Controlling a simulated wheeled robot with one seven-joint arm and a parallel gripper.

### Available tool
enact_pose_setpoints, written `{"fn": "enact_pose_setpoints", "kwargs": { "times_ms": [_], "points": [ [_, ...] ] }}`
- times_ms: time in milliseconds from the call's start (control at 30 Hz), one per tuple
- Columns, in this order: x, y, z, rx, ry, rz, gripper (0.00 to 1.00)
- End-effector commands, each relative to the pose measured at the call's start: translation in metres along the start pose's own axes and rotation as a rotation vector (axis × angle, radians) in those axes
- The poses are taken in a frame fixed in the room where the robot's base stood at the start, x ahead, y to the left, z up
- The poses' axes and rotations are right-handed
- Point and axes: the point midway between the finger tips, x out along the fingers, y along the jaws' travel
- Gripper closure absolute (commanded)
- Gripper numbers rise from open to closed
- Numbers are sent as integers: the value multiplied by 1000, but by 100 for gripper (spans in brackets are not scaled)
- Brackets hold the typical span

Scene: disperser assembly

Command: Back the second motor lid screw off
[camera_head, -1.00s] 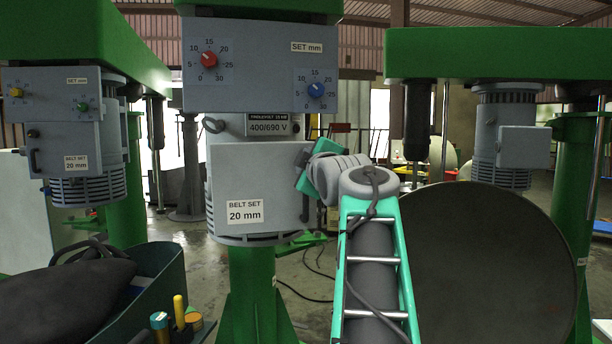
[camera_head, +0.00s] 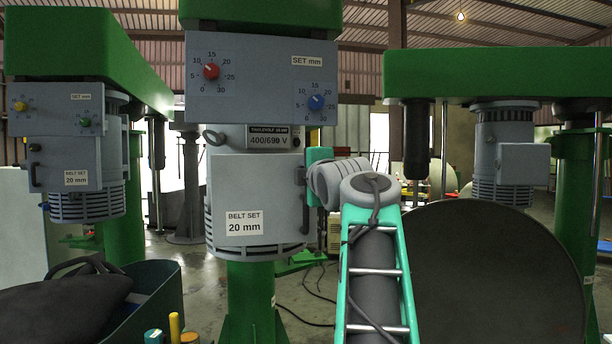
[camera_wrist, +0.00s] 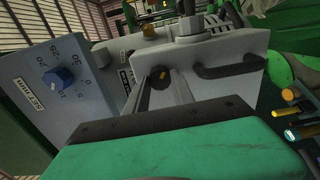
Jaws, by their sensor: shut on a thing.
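The grey motor lid (camera_head: 252,185), labelled "BELT SET 20 mm", is on the middle machine. My gripper (camera_head: 318,176) is against the lid's right side in the head view, where its fingertips are hidden. In the wrist view the fingers of my gripper (camera_wrist: 163,88) reach to the lid (camera_wrist: 220,72). They are shut on a dark round screw head (camera_wrist: 160,77) with a yellow mark, at the lid's face. How far the screw stands out of the lid cannot be told.
A dark handle (camera_wrist: 230,68) is on the lid close to the fingers. A control panel (camera_head: 262,80) with red and blue dials is above. A large dark disc (camera_head: 490,270) stands at the right. A green bin (camera_head: 155,295) with tools nearby is at lower left.

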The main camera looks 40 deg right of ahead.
Motion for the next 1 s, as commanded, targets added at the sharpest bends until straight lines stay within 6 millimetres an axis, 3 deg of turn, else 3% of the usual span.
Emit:
{"fn": "enact_pose_setpoints", "kwargs": {
  "times_ms": [267, 300, 533, 833, 1000],
  "points": [
    [0, 0, 0, 1, 0, -1, 100],
    [0, 0, 0, 1, 0, -1, 67],
    [0, 0, 0, 2, 0, 0, 49],
    [-4, 0, 0, 1, -1, 1, 49],
    [-34, 0, 1, 0, -4, 2, 49]
  ]
}}
